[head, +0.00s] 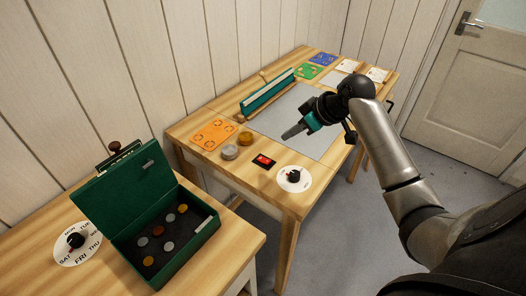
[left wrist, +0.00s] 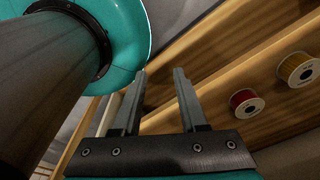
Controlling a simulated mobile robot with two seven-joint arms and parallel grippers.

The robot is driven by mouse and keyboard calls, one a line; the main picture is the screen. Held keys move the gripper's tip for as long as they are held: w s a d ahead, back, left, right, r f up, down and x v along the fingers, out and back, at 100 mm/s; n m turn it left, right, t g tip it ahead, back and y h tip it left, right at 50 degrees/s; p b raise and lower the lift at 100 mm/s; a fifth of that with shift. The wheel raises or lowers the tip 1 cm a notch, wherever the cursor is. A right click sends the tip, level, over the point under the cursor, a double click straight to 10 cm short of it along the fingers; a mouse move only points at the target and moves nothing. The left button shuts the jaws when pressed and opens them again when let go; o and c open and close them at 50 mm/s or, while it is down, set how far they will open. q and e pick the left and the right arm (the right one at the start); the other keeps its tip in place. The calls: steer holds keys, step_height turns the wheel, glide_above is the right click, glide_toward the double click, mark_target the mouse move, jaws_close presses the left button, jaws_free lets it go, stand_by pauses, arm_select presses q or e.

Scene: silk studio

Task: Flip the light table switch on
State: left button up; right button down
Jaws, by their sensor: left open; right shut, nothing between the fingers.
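The red rocker switch (head: 264,161) in its black housing sits near the front edge of the wooden table, left of a white dial. The grey light table panel (head: 272,124) lies flat behind it and looks unlit. My right gripper (head: 288,136) is shut and empty, above the panel's front part, behind and to the right of the switch and apart from it. My left gripper (left wrist: 158,88) shows only in the left wrist view, open and empty, near wooden shelves.
A white dial with black knob (head: 294,178), two small round pots (head: 237,146) and an orange card (head: 214,134) lie near the switch. A green box (head: 150,220) with coins stands open on the nearer table. Spools (left wrist: 297,69) show in the left wrist view.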

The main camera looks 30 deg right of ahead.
steer(key=b, duration=0.2)
glide_above(267, 161)
steer(key=s, duration=0.1)
steer(key=f, duration=0.8)
steer(key=shift+s+d, duration=0.15)
steer(key=shift+d, duration=0.05)
step_height(267, 161, down, 3)
steer(key=shift+s+r, duration=0.15)
steer(key=shift+r, duration=0.05)
steer(key=shift+s+d+f+b, duration=0.1)
steer(key=shift+f+b, duration=0.25)
steer(key=shift+f, duration=0.3)
arm_select(q)
steer(key=f, duration=0.1)
steer(key=s+f, duration=0.1)
steer(key=shift+s+d+f, duration=0.2)
steer(key=shift+d+f, duration=0.1)
steer(key=shift+f, duration=0.1)
steer(key=shift+s+r, duration=0.1)
arm_select(e)
steer(key=shift+s+d+f, duration=0.1)
steer(key=shift+f, duration=0.25)
arm_select(q)
steer(key=shift+r, duration=0.1)
arm_select(e)
steer(key=shift+r, duration=0.1)
